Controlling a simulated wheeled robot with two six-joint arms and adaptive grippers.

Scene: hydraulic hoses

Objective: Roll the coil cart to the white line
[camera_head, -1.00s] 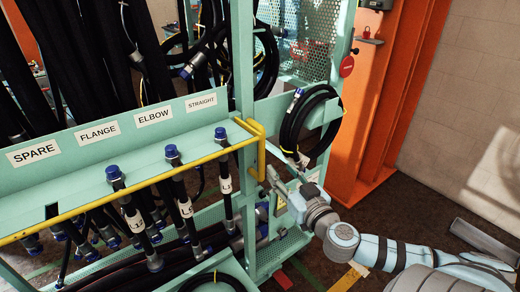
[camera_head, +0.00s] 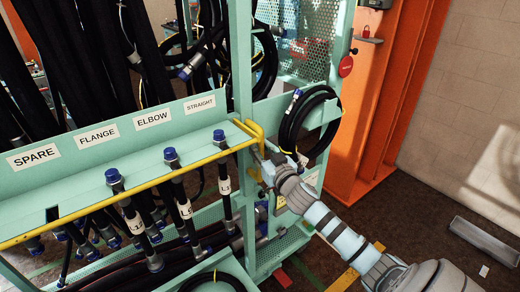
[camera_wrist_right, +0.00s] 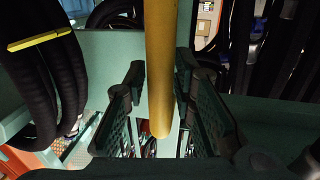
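The coil cart is a teal steel rack (camera_head: 244,70) with hanging black hoses and a yellow handle rail (camera_head: 150,183) along its front. My right gripper (camera_head: 264,160) is at the right end of this rail. In the right wrist view the yellow rail (camera_wrist_right: 160,70) runs between the two fingers of my right gripper (camera_wrist_right: 158,85). The fingers are apart, with a visible gap on either side of the rail. My left gripper is in neither view. I cannot make out a white line on the floor.
An orange column (camera_head: 385,100) stands close behind the cart's right side. A coiled hose (camera_head: 310,125) hangs on the cart's right end. A grey tray (camera_head: 484,241) lies on the brown floor at the right. A yellow floor strip (camera_head: 344,281) shows near my arm.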

